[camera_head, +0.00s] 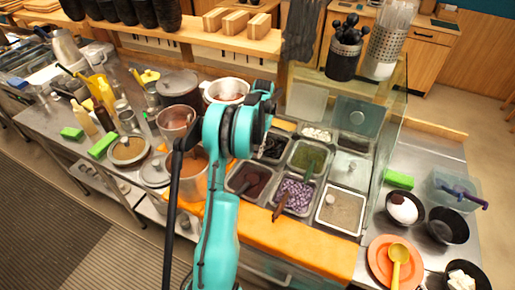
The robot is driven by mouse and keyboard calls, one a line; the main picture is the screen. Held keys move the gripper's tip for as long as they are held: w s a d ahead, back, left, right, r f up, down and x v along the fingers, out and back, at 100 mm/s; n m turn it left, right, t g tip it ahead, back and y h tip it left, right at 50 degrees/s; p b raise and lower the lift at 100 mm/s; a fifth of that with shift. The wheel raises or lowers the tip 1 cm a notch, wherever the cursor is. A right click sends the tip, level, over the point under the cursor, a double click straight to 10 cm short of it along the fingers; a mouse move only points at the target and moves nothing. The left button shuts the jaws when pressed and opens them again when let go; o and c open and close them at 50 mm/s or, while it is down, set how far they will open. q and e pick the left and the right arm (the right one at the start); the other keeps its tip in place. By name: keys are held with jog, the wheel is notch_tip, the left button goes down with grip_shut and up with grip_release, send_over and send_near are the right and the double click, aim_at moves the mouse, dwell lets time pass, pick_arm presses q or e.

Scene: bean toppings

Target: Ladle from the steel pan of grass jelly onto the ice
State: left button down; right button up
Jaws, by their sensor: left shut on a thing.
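My left arm (216,240) rises from the bottom edge and bends near the steel pots. My left gripper (182,146) is small and partly hidden by the arm; it is shut on a long dark handle (171,225), which I take for the ladle. I cannot make out its bowl. Under the gripper is a steel pot with brown contents (196,178), and behind it a steel pan (175,120). I cannot tell which one holds grass jelly. My right gripper is not in view.
Topping trays (290,195) fill the counter middle, behind an orange front ledge (285,246). An orange plate (380,262) with a yellow spoon (399,258), an empty black bowl (447,226) and a clear bin (440,186) stand at right. A glass guard (392,120) rises beside the trays.

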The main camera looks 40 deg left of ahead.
aim_at(257, 164)
pick_arm(q)
notch_tip(257, 164, down, 4)
jog(key=shift+w+r+b, duration=0.1)
jog(key=shift+w+b, duration=0.05)
jog(key=shift+b, duration=0.75)
jog(key=shift+w+a+f+t, duration=0.1)
jog(key=shift+f+t, duration=0.2)
jog(key=shift+f, duration=0.45)
jog(key=shift+w+f+t+b, duration=0.1)
jog(key=shift+f+t+b, duration=0.2)
jog(key=shift+b, duration=0.15)
jog(key=shift+w+a+f+y, duration=0.15)
jog(key=shift+w+f+y, duration=0.15)
jog(key=shift+w+f, duration=0.05)
jog(key=shift+r+t, duration=0.15)
jog(key=shift+t, duration=0.15)
jog(key=shift+s+r+t+p, duration=0.15)
jog(key=shift+r+t+p, duration=0.2)
jog(key=shift+r, duration=0.4)
jog(key=shift+s+r+t+p, duration=0.15)
jog(key=shift+r+p, duration=0.25)
jog(key=shift+r, duration=0.3)
jog(key=shift+r+p, duration=0.4)
jog(key=shift+r, duration=0.3)
jog(key=shift+w, duration=0.1)
